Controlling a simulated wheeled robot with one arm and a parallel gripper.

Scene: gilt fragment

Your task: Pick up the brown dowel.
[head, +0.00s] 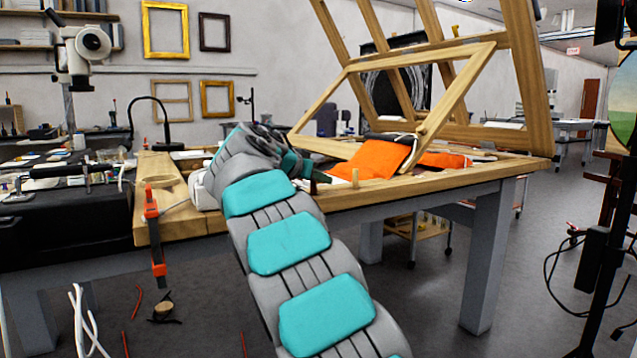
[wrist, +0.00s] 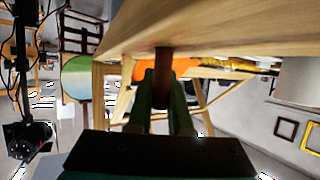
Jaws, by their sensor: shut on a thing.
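The brown dowel (wrist: 163,62) shows in the middle of the wrist view, between the two dark green fingers of my gripper (wrist: 162,82). The fingers are shut on it from both sides. Its far end meets the pale wood surface in the picture; I cannot tell whether it touches it or is clear of it. In the head view my gripper (head: 306,168) is low over the wooden workbench (head: 420,186), partly hidden behind my own wrist.
A large wooden frame (head: 531,80) leans over the bench's right side. Orange cloth (head: 372,158) lies just right of my gripper. An orange clamp (head: 152,215) grips the left end.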

